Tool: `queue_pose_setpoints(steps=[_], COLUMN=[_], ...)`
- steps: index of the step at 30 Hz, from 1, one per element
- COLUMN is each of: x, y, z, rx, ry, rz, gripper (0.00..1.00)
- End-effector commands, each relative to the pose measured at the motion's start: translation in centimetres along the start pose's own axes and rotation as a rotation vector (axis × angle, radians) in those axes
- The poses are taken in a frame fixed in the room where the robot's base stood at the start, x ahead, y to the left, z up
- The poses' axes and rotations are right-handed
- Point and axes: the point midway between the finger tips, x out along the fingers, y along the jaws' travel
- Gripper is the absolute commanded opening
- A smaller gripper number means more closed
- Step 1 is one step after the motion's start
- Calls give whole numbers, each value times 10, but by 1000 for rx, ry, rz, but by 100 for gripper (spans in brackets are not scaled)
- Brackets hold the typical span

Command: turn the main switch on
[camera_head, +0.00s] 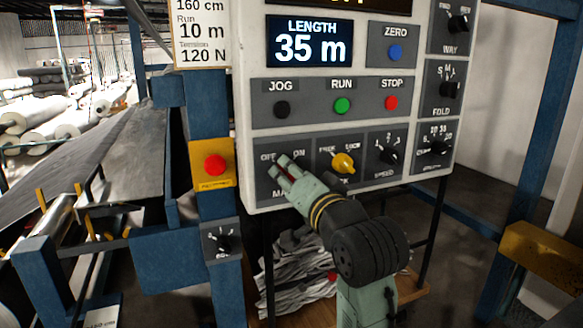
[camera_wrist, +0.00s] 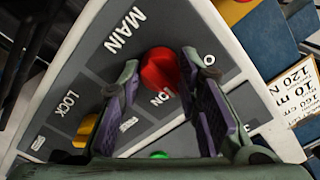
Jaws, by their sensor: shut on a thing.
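The main switch is a red knob (camera_wrist: 160,69) on the grey MAIN plate (camera_wrist: 100,62) of the control panel. My gripper (camera_head: 281,166) is at this plate, at the panel's lower left, and hides most of the knob in the head view. In the wrist view, the two purple-padded fingers of my gripper (camera_wrist: 163,72) stand on either side of the knob and are shut on it. The ON label shows beside the knob, and the OFF label is partly covered by a finger. I cannot tell which label the knob points to.
A yellow FREE/LOCK knob (camera_head: 343,162) is just right of my gripper. A red button on a yellow box (camera_head: 214,165) is close on the left. JOG, RUN (camera_head: 342,105) and STOP buttons sit above. A dark conveyor (camera_head: 110,150) runs at the left.

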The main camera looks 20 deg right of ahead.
Motion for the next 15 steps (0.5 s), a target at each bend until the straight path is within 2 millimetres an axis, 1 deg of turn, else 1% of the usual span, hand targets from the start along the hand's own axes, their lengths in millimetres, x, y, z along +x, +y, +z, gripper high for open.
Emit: queue_pose_setpoints(steps=[2,15], x=[1,0], y=[-2,-1], z=[0,1], rx=[77,481], ry=[-4,-1], rz=[-2,-2], gripper=[3,3])
